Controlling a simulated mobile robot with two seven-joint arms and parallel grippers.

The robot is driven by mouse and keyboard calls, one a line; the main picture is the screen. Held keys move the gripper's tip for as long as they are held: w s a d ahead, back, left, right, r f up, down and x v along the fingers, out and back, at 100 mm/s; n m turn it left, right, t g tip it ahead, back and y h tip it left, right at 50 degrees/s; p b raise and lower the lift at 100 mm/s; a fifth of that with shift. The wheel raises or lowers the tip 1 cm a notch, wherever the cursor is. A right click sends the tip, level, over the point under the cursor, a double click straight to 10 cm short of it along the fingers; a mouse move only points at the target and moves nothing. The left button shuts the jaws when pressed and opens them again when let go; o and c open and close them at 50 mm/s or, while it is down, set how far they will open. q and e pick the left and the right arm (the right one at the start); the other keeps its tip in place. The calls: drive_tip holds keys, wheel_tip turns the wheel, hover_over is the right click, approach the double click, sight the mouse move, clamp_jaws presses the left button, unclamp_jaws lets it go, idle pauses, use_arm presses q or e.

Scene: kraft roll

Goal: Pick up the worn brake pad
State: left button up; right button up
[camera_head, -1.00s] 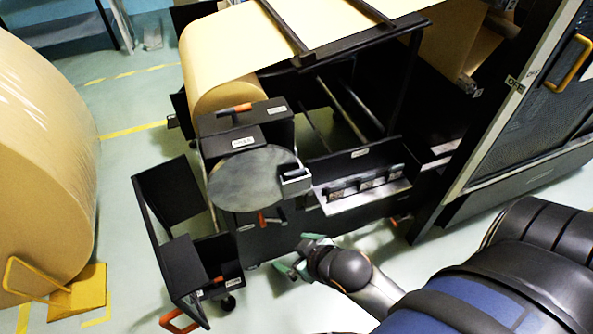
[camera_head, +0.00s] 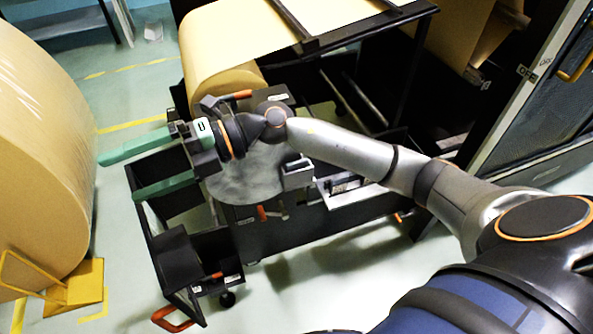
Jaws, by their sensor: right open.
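I cannot make out for certain which part is the worn brake pad. A grey brake disc (camera_head: 243,181) is on the black machine, with a grey caliper-like block (camera_head: 297,173) at its right edge. A grey ledge (camera_head: 345,197) right of the disc carries small dark pieces, partly hidden under my right arm. My right gripper (camera_head: 118,178) reaches across above the disc to its left. My left gripper is out of view.
A large brown paper roll (camera_head: 40,150) and a yellow chock (camera_head: 75,290) stand at the far left. A cabinet door is at right. The floor at lower centre is clear.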

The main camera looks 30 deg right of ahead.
drive_tip(key=w+d+f+n+g+h, duration=0.2)
drive_tip(key=d+f+h, duration=0.4)
drive_tip(key=m+h, duration=0.3)
drive_tip(key=h, duration=0.8)
hover_over(296, 161)
drive_tip(key=f, duration=0.1)
drive_tip(key=shift+s+f, duration=0.1)
drive_tip(key=shift+f, duration=6.15)
drive_tip(key=shift+r, duration=0.1)
clamp_jaws()
